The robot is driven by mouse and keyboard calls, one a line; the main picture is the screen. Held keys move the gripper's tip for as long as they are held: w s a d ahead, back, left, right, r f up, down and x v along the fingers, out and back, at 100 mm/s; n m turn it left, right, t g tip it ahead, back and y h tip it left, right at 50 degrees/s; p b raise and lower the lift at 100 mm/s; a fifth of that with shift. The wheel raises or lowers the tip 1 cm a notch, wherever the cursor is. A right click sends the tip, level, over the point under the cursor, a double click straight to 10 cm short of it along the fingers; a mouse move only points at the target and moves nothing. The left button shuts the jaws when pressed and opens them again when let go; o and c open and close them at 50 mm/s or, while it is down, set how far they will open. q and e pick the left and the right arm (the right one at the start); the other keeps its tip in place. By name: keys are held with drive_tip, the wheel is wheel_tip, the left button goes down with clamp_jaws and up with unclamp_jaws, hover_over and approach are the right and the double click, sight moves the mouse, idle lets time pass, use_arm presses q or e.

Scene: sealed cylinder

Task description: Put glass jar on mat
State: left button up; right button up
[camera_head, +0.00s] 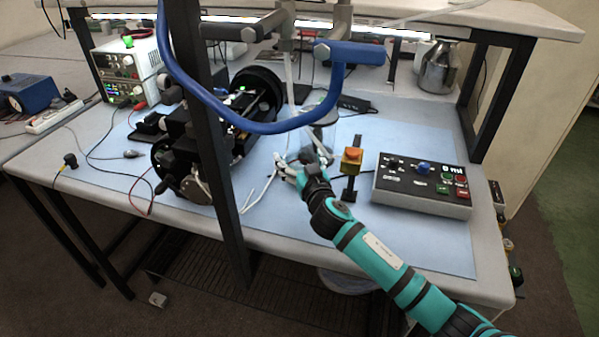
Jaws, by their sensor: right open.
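A clear, greyish vessel that looks like the glass jar (321,117) stands just beyond my right gripper, partly hidden by the blue tube. The light blue mat (445,236) covers much of the table top. My right gripper (301,160) is open, its fingers pointing away from me over the mat, on the near side of the jar. I cannot tell whether the fingers touch the jar. My left gripper is not in view.
A dark post (212,150) and a blue tube (250,124) cross the near view. A black machine (196,141) stands left. An orange button on a stand (352,160) and a control box (422,184) are right of my gripper. A metal canister (437,70) stands at back right.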

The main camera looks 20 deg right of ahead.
drive_tip(key=shift+c, duration=0.5)
drive_tip(key=shift+c, duration=1.1)
drive_tip(key=c, duration=1.2)
